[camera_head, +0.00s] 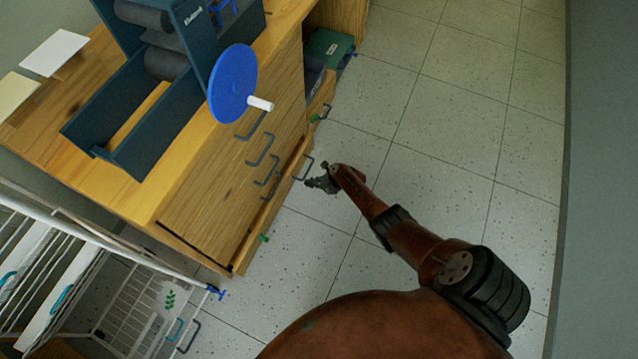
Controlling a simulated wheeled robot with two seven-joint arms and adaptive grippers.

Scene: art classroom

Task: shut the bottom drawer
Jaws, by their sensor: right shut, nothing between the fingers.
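The wooden cabinet (209,196) stands at the left with several grey bar handles on its front. Its bottom drawer (276,209) sticks out past the drawer fronts above, so it is partly open. Its grey handle (304,169) points out toward my right gripper. My right gripper (311,183) is shut and empty, just outside the drawer front beside that handle. I cannot tell whether it touches the handle or the drawer. The inside of the drawer is mostly hidden from above. My left gripper is not in view.
A dark blue press with a blue wheel (231,84) stands on the cabinet top. A white wire rack (130,308) stands at the lower left. A green box (327,47) sits beyond the cabinet's drawers. Tiled floor (440,130) is clear up to the grey wall (602,180).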

